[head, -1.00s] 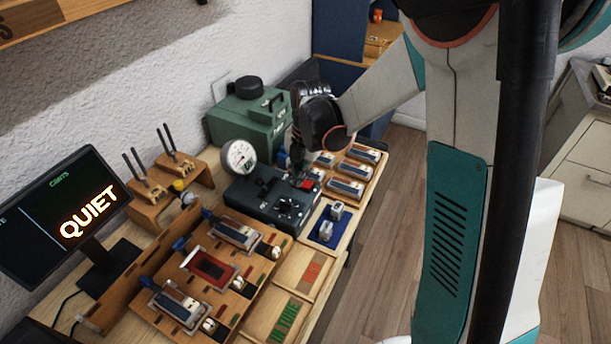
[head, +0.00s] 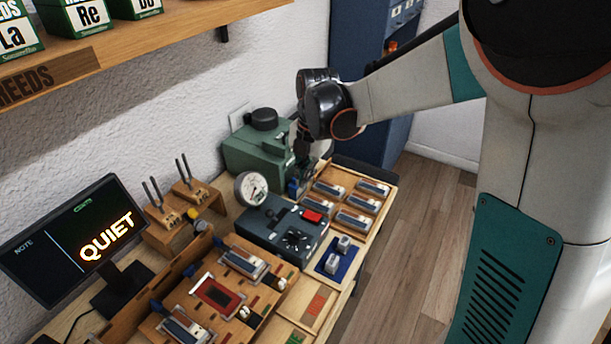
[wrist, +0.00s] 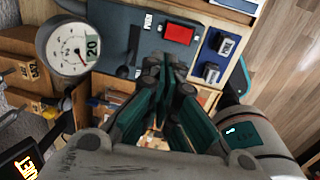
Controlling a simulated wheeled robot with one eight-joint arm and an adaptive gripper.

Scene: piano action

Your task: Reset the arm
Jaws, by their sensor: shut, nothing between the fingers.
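My arm reaches in from the right in the head view. My gripper (head: 301,152) points down in front of the green machine (head: 258,150), partly hidden by my dark wrist joint. In the wrist view the two teal fingers (wrist: 172,68) come together at the tips with nothing between them. They hang over the grey control box (wrist: 125,38) with its red button (wrist: 179,34). The grey box (head: 275,228) and its round gauge (head: 252,188) stand clear of my gripper in the head view.
A tray (head: 385,202) of several metal reed pieces lies right of the grey box. A blue mat (head: 335,257) holds two small metal blocks. A monitor (head: 75,235) reading QUIET stands at left. A shelf (head: 150,35) with boxes hangs above. Floor (head: 418,220) is free at right.

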